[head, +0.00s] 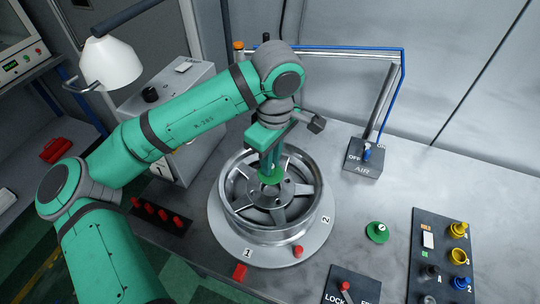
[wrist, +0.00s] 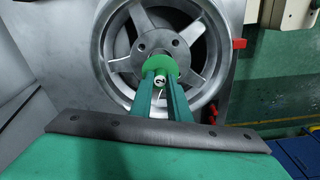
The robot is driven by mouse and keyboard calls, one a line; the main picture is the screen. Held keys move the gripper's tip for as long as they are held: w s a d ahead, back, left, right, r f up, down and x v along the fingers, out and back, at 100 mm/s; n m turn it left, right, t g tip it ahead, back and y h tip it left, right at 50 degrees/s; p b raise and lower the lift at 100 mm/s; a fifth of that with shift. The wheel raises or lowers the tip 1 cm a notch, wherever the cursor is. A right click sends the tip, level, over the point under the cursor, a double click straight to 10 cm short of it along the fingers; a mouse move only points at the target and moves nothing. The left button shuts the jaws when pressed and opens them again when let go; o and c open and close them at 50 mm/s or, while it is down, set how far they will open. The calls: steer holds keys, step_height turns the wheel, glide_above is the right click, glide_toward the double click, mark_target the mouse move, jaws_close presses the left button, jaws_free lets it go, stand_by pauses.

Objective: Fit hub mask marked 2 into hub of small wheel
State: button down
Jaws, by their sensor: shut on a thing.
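My gripper (head: 269,163) is shut on the knob of a green hub mask (head: 271,178). In the wrist view my gripper's two fingers (wrist: 160,88) have the knob between them, and a 2 shows on it. The mask's green disc (wrist: 160,65) lies over the middle of a silver spoked wheel (head: 312,208), at its hub (wrist: 150,45). I cannot tell whether the disc touches the hub or hangs just above it. The wheel lies flat on a round grey plate (head: 228,236) with labels 1 and 2. The hub opening is mostly hidden by the mask and fingers.
Another green mask (head: 377,232) lies on the grey table to the right, its mark too small to read. An AIR switch box (head: 363,158) stands behind it. A lock panel (head: 350,288) and a dark panel (head: 432,262) with yellow and blue parts are in front.

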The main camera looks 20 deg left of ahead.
mark_target(271, 176)
steer(key=shift+f, duration=1.9)
steer(key=shift+f, duration=1.05)
stand_by(0.6)
steer(key=c, duration=1.6)
jaws_free()
steer(key=r, duration=1)
steer(key=shift+s+d+r, duration=0.1)
steer(key=shift+d+r, duration=0.25)
steer(key=shift+r, duration=0.05)
steer(key=shift+a, duration=0.1)
